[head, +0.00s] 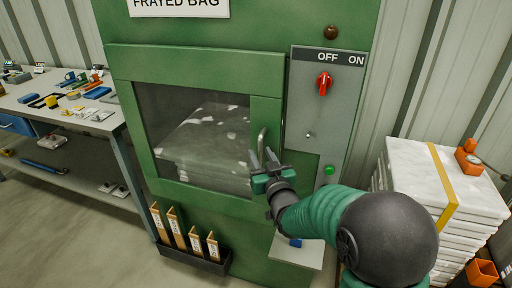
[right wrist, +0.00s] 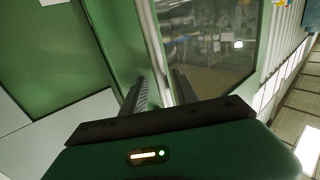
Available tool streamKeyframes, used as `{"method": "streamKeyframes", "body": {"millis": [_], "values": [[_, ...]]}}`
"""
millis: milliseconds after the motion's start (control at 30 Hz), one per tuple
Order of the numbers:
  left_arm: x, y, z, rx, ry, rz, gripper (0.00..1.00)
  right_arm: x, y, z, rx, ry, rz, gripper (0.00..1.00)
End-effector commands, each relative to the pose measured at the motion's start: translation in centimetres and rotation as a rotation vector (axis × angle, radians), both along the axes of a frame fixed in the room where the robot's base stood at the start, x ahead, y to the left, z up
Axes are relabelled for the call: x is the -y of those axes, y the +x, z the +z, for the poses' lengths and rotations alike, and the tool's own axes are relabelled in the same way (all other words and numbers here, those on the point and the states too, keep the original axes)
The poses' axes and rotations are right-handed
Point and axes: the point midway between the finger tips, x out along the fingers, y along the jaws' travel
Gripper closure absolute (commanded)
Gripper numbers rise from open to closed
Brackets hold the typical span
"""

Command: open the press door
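The green press door (head: 195,58) has a dark window and looks shut in its frame. A pale block shows behind the glass. The grey bar handle (head: 262,140) stands upright at the door's right side. My right gripper (head: 264,160) is at the handle's lower part, with its fingers pointing at the door. In the right wrist view the two fingers (right wrist: 160,92) are apart, and a light upright bar that looks like the handle (right wrist: 152,45) runs between them. A gap shows on each side of the bar. My left gripper is out of view.
A grey panel with a red OFF/ON knob (head: 324,83) and a green light (head: 329,170) is right of the door. A rack of tan folders (head: 192,262) hangs below. A workbench (head: 122,133) stands left, and a white stack (head: 411,165) stands right.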

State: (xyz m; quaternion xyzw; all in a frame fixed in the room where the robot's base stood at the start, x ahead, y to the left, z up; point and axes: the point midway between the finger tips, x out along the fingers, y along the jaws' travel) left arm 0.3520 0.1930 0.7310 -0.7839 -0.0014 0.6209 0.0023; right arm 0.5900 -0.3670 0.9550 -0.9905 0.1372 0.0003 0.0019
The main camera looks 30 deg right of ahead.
Motion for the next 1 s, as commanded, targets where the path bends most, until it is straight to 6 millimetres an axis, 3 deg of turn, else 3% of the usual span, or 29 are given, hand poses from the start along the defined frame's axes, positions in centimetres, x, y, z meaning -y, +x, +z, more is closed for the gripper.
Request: {"method": "streamKeyframes", "body": {"millis": [233, 500, 1000], "values": [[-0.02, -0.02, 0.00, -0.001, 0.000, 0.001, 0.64, 0.08, 0.08, -0.03, 0.000, 0.001, 0.000, 0.66], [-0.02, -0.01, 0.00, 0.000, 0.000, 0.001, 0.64, 0.13, 0.10, -0.10, -0.001, 0.001, 0.000, 1.00], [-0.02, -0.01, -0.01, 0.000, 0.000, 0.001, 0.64, 0.14, 0.10, -0.22, -0.004, 0.002, 0.000, 1.00]]}}
